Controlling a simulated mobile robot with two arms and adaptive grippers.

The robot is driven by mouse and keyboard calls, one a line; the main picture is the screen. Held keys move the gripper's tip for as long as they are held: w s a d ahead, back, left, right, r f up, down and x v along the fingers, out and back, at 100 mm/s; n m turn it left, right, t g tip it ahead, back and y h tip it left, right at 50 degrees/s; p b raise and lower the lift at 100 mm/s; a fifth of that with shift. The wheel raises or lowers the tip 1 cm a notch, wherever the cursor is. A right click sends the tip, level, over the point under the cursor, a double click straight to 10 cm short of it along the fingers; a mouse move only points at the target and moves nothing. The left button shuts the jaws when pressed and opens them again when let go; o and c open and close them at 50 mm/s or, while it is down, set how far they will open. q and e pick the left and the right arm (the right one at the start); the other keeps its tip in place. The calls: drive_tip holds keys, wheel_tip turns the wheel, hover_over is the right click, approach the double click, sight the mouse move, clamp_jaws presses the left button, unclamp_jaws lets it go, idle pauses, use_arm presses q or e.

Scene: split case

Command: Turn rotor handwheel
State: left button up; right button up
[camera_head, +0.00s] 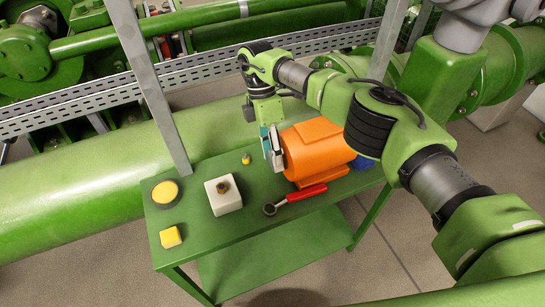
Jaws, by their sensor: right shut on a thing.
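My right gripper (271,148) hangs at the left end of an orange motor-like housing (315,147) on the green table. Its fingers are close together and shut on a part at that end. The fingers largely hide this part, and I cannot make out its shape. The housing stands upright on its feet. No handwheel can be clearly told apart in this view. My left gripper is not in view.
On the green table (205,238) are a red-handled wrench (300,195), a white block with a brown knob (223,195), a round yellow-topped disc (165,193), a yellow block (170,237) and a blue object (362,162). Green pipes and a perforated grey rail (205,70) lie behind.

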drive_tip(key=o, duration=1.1)
drive_tip(key=shift+v, duration=3.8)
